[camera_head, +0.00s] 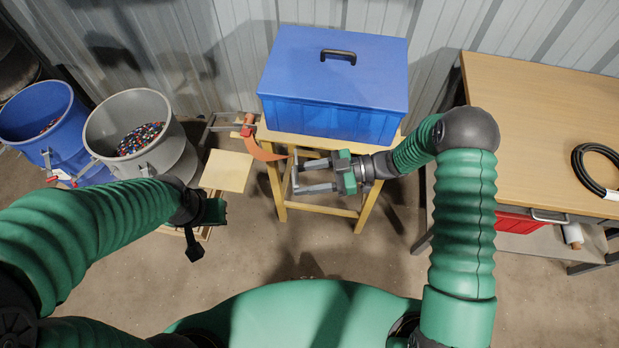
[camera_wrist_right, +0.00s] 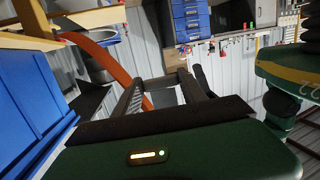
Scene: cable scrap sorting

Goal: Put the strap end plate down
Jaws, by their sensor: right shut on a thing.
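My right gripper (camera_head: 296,173) is in front of the small wooden table, below the blue box. Its two dark fingers are spread apart, with a dark bar across their tips, which I take to be the strap end plate (camera_head: 294,170). In the right wrist view the fingers (camera_wrist_right: 165,88) reach away from the camera, and the orange strap (camera_wrist_right: 108,55) curves down behind them. In the head view the strap (camera_head: 262,152) hangs from the table's left corner towards the fingertips. My left gripper (camera_head: 208,213) is at the left, partly hidden by its own wrist; its fingers are unclear.
The blue lidded box (camera_head: 333,80) covers most of the small table (camera_head: 290,138). A grey drum (camera_head: 108,112) with colored granules and a blue drum (camera_head: 36,112) stand left. A pale board (camera_head: 226,171) lies near them. A workbench (camera_head: 540,130) with a black cable coil (camera_head: 592,168) stands right.

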